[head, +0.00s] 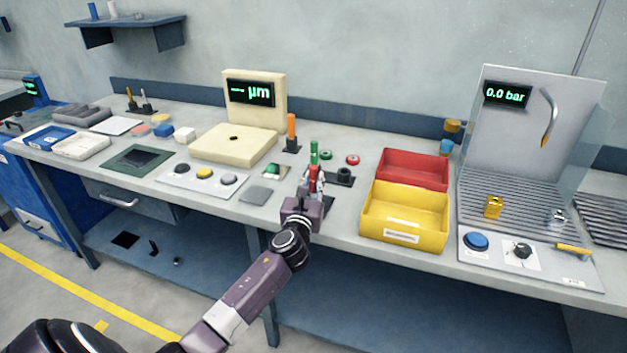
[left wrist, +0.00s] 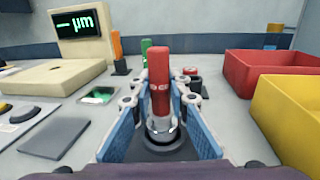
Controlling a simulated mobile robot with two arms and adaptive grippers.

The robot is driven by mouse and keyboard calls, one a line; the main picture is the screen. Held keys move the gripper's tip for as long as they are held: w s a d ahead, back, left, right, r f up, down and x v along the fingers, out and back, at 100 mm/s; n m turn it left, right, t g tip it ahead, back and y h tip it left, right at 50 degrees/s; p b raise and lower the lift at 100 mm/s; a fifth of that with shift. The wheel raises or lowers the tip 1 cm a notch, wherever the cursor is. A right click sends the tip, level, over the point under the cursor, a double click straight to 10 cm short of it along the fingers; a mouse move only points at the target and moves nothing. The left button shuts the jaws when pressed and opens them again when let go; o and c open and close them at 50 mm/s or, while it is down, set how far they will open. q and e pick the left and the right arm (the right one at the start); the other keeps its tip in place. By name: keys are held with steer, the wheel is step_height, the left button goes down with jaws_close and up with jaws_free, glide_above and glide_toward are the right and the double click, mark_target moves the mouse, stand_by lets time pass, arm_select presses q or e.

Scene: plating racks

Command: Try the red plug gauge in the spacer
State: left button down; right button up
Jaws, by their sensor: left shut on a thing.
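The red plug gauge (left wrist: 159,80) stands upright between the fingers of my left gripper (left wrist: 160,122), which is shut on it. Its shiny metal lower end sits over a dark round base (left wrist: 182,146); I cannot tell whether it touches. In the head view the red gauge (head: 313,178) shows above my left gripper (head: 311,190). A dark ring-shaped part, likely the spacer (head: 344,174), sits on a black plate just behind and right of the gripper. In the left wrist view it is partly hidden behind the gauge and finger. My right gripper is not in view.
A green gauge (head: 314,153) and an orange-handled tool (head: 291,130) stand behind. A yellow bin (head: 404,231) and a red bin (head: 413,168) are close on the right. A grey pad (head: 257,195) and a cream µm gauge unit (head: 232,143) lie left.

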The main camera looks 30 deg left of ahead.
mark_target(314, 166)
arm_select(q)
steer(key=shift+f, duration=0.35)
stand_by(0.8)
steer(key=shift+r, duration=0.15)
steer(key=shift+r+p, duration=3.75)
steer(key=shift+p, duration=0.1)
